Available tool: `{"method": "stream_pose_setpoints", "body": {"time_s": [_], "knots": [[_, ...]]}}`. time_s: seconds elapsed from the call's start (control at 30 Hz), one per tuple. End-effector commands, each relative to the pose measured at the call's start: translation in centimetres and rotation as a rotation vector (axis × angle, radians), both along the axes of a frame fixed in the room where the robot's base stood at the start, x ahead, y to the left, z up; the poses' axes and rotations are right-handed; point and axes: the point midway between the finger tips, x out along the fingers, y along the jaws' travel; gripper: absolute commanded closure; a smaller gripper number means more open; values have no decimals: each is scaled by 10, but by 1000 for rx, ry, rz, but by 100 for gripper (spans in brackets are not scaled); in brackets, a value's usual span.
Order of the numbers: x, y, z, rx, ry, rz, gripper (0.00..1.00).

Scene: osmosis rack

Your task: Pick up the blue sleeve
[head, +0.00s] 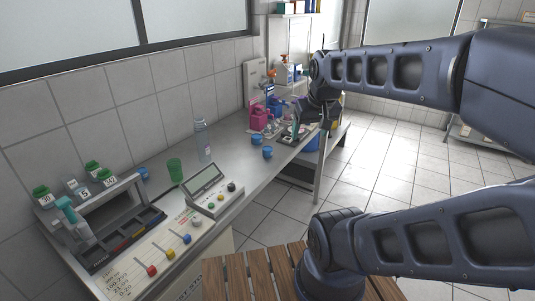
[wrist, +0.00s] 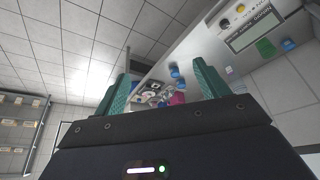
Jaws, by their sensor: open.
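Small blue cylindrical pieces stand on the grey counter: one (head: 257,139) near the counter's middle, another (head: 267,152) by its front edge, and a third (head: 142,174) behind the rack at the left. I cannot tell which is the blue sleeve. My gripper (head: 296,119) is over the far part of the counter, beyond the two middle blue pieces. In the wrist view, my gripper (wrist: 162,78) shows two green fingers spread wide with nothing held between them. Blue pieces (wrist: 174,73) show small and distant there between the fingers.
A green cup (head: 175,171), a clear bottle (head: 204,142) and a grey meter (head: 215,188) stand on the near counter. A rack (head: 133,190) with green-capped bottles is at the left. A pink container (head: 258,118) stands near my gripper. A wooden slatted surface (head: 255,274) lies in front.

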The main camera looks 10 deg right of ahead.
Motion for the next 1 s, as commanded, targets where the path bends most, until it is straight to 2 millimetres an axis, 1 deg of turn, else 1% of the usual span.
{"method": "stream_pose_setpoints", "body": {"time_s": [0.13, 0.27, 0.43, 0.63, 0.83, 1.0], "knots": [[11, -1, 2, -26, 14, 36, 26], [35, -2, 5, -83, 44, 116, 26], [75, -4, 7, -173, 91, 251, 26], [124, -3, 3, -270, 149, 416, 26], [173, 0, -9, -359, 211, 586, 26], [217, 4, -24, -426, 262, 736, 26]]}}
